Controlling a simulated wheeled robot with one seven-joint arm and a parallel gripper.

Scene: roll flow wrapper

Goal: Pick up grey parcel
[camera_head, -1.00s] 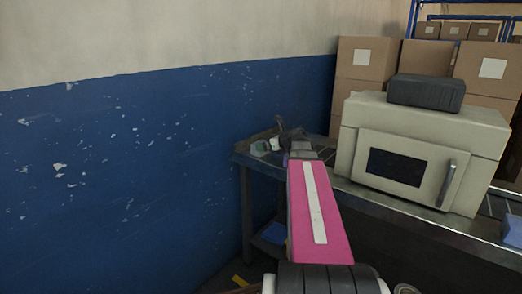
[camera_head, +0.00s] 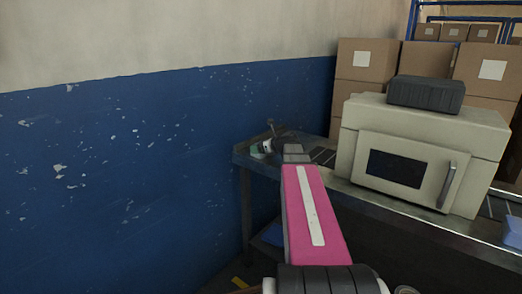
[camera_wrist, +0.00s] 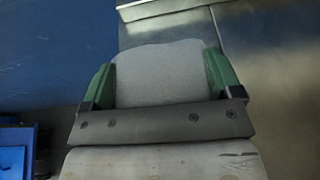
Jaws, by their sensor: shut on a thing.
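The grey parcel (camera_wrist: 165,75) is a pale, rounded block between the two green fingers of my gripper (camera_wrist: 161,72) in the wrist view. One finger is on its left side and the other on its right, and my gripper is shut on it. My gripper (camera_head: 264,148) also shows small at the far end of my arm in the head view, over the left end of the workbench (camera_head: 390,204). The parcel is too small and too covered to make out clearly there. Its underside is hidden, so I cannot tell whether it touches the surface.
A cream wrapper machine (camera_head: 357,138) with a dark window stands on the bench at the right, with a dark box (camera_head: 426,94) on top. Cardboard boxes (camera_head: 361,60) are stacked behind. A blue wall (camera_head: 120,180) is close on the left. Blue bins (camera_wrist: 14,155) show at lower left.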

